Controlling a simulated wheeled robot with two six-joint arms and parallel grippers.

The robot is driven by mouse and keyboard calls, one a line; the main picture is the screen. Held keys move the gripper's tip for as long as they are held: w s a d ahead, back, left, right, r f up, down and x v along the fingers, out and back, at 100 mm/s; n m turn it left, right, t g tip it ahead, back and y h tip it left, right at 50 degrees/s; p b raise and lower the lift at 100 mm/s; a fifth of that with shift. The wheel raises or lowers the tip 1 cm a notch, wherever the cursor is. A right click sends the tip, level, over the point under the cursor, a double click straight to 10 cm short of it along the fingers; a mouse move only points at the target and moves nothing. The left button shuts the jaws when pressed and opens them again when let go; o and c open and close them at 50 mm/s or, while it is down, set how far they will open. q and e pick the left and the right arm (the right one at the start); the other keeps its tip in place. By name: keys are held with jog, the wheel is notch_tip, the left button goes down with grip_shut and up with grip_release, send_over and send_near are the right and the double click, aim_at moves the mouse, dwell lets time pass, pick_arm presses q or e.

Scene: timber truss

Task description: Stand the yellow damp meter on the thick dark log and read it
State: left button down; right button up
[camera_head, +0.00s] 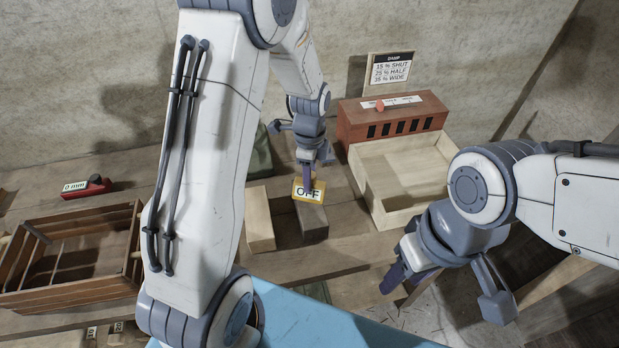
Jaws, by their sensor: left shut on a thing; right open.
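The yellow damp meter (308,191) shows OFF on its white face. My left gripper (311,182) is shut on it from above. The meter is at the far end of the thick dark log (314,224), overlapping it in view. I cannot tell whether it touches the log or hangs just above it. A paler block of timber (260,219) lies beside the log on the left. My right gripper (408,282) is open and empty, in front of the pale tray and apart from the log.
A pale open wooden tray (366,186) stands right of the log, before a red-brown slotted box (352,125) with a slider. A DAMP sign (390,68) hangs on the wall. A brown crate (70,288) and a red "0 mm" tool (98,187) are at left.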

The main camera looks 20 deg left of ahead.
pick_arm(q)
jog(key=shift+f, duration=0.8)
jog(key=shift+f, duration=0.2)
jog(key=shift+c, duration=2.4)
grip_release()
jog(key=shift+r, duration=0.1)
